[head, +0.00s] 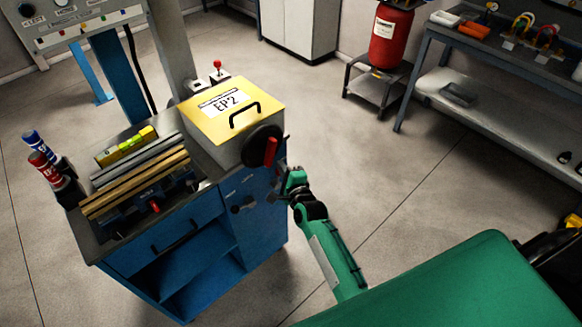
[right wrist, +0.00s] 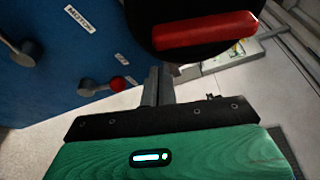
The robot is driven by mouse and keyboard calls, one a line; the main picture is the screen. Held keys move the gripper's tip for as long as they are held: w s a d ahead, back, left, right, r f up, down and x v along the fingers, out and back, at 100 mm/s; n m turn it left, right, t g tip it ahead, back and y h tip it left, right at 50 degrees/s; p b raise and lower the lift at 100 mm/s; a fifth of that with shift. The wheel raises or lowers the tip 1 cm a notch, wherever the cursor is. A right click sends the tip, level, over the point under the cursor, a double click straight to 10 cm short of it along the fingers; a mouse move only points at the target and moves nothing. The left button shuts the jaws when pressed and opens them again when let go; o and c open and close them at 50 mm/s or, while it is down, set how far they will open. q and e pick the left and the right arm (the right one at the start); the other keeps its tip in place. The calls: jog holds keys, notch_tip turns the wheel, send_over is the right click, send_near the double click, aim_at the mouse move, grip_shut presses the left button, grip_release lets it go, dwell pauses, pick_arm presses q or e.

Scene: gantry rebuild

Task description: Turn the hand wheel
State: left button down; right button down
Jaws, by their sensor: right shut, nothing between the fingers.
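The hand wheel (head: 257,137) is a black disc on the right side of the yellow-topped EP2 box, with a red handle (head: 271,152). In the right wrist view the dark wheel (right wrist: 185,10) and its red handle (right wrist: 205,31) fill the top middle. My right gripper (head: 282,189) is below the wheel, beside the blue cabinet. Its fingers (right wrist: 158,82) are together with nothing between them, pointing up towards the wheel's lower edge. They look apart from the red handle; I cannot tell whether they touch the rim. My left gripper is not in view.
The EP2 box (head: 215,108) stands on a blue cabinet (head: 190,245) with bars and a vise. Small levers, one red-tipped (right wrist: 118,83), stick out from the cabinet face near my right gripper. A grey bench (head: 470,50) stands at the right.

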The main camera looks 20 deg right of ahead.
jog(key=shift+s+a+r, duration=0.2)
jog(key=shift+a, duration=0.2)
jog(key=shift+s+a+r, duration=0.15)
jog(key=shift+s+a, duration=0.05)
jog(key=shift+a, duration=0.15)
jog(key=p, duration=0.1)
jog(key=a+m+p, duration=0.2)
jog(key=shift+s+r+g, duration=0.3)
jog(key=shift+r, duration=0.05)
jog(key=shift+w+d+f, duration=0.1)
jog(key=shift+f, duration=0.1)
